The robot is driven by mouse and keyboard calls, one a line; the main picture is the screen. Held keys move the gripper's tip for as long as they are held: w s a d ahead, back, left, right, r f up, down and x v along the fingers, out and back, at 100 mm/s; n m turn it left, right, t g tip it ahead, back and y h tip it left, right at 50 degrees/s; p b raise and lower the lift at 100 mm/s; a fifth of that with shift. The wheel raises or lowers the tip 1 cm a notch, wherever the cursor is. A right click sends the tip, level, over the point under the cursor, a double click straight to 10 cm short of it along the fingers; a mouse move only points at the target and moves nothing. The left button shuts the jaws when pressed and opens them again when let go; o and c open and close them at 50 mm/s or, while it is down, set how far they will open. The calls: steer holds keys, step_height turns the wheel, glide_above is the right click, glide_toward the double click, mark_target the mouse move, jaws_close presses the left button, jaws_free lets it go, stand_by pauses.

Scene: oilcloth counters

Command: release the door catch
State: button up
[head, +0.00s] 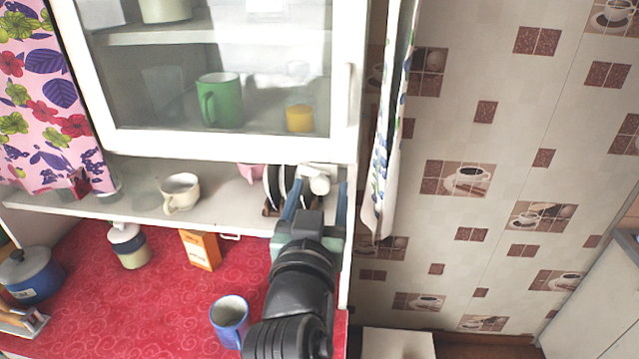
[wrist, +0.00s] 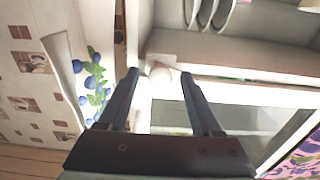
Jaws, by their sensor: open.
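The white-framed glass cabinet door (head: 230,145) fills the upper left of the head view and looks shut.
Dark-rimmed plates (head: 287,180) stand just left of my gripper on the open shelf, with a cream cup (head: 180,193) farther left. A patterned towel (head: 385,150) hangs close on the right. A blue mug (head: 230,318) stands on the red counter (head: 110,320) below.

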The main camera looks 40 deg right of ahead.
steer(key=shift+w+d, duration=0.2)
jaws_close()
steer(key=shift+n, duration=1.7)
jaws_free()
steer(key=shift+s+a, duration=0.1)
